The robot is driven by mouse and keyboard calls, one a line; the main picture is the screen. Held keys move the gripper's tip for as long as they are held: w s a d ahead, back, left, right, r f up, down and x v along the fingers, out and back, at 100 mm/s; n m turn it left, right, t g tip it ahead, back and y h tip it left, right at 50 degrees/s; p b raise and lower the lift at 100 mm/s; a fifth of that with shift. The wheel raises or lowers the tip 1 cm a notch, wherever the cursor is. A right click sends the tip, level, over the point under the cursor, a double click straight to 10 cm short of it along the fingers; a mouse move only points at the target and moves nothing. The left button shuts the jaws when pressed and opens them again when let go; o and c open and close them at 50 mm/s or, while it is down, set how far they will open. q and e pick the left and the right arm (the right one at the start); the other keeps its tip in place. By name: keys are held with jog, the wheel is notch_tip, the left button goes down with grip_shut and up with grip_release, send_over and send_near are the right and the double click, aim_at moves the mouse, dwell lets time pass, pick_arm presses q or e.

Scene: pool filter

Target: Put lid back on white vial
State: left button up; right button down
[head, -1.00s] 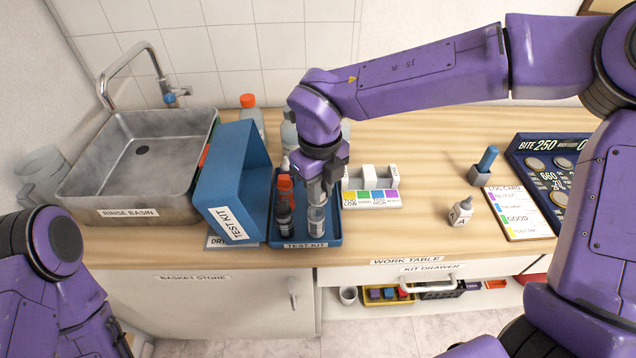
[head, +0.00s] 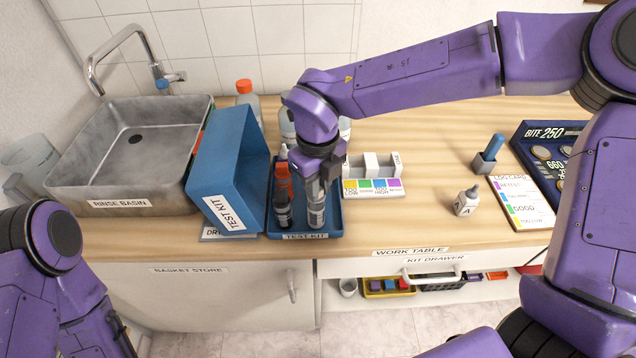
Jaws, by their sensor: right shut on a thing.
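The vial (head: 316,217), clear with a pale label, stands upright in the right part of the blue test kit tray (head: 334,232). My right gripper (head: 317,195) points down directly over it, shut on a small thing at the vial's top. That thing looks like the lid, but the fingers mostly hide it. I cannot tell whether it is seated on the vial. My left arm shows at the lower left, and its gripper is out of view.
The tilted blue test kit box (head: 232,165) and rinse basin (head: 130,150) are further left. A colour-marked rack (head: 372,188) stands close right.

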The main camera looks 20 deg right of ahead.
jog(key=shift+w+p, duration=0.1)
jog(key=shift+p, duration=0.2)
dwell(0.4)
jog(key=shift+f, duration=0.2)
dwell(0.7)
jog(key=shift+p, duration=0.35)
dwell(0.5)
jog(key=shift+c, duration=2.4)
grip_release()
jog(key=shift+r, duration=0.1)
notch_tip(320, 180, up, 7)
jog(key=p, duration=0.7)
grip_shut()
